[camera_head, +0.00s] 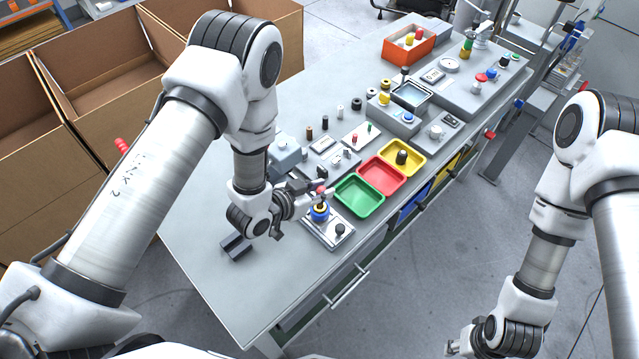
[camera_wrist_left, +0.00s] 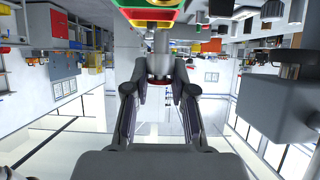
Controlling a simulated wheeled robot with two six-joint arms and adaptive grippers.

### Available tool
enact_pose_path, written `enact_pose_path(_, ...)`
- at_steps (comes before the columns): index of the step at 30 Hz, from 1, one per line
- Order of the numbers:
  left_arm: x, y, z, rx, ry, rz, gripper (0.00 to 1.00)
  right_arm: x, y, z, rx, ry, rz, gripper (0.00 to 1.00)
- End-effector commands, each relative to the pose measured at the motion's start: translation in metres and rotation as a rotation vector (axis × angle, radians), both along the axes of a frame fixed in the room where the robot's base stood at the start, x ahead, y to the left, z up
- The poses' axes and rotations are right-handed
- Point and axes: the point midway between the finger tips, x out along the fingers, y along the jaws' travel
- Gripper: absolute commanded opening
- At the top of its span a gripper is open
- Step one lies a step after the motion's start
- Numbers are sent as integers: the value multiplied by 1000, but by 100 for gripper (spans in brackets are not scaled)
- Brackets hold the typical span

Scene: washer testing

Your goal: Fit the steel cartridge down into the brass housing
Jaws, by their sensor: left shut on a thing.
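My left gripper (camera_head: 314,194) reaches in from the left over the near part of the bench and is shut on the steel cartridge. In the left wrist view the cartridge is a grey cylinder (camera_wrist_left: 160,66) between the two fingers (camera_wrist_left: 158,92), with a dark red band near its end. In the head view a small red part (camera_head: 321,189) shows at the fingertips. Just below stands the brass housing (camera_head: 320,208) with a blue ring, on a pale plate. Whether cartridge and housing touch I cannot tell. My right gripper (camera_head: 459,347) is low at the bottom edge, away from the bench; its fingers are unclear.
A green tray (camera_head: 359,212), a red tray and a yellow tray stand right of the housing. The pale plate (camera_head: 326,240) also bears a black knob (camera_head: 340,229). The bench's near corner is clear.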

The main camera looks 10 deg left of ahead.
Motion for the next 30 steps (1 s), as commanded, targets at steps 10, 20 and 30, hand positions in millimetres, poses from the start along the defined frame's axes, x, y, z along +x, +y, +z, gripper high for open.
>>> enact_pose_path(10,0,0,-21,0,-1,2,0,0,0,-16,0,0,0,40)
enact_pose_path(20,-1,1,-20,0,0,2,0,0,0,-16,0,0,0,40)
enact_pose_path(30,-1,1,-25,0,0,2,0,0,0,-19,0,0,0,40)
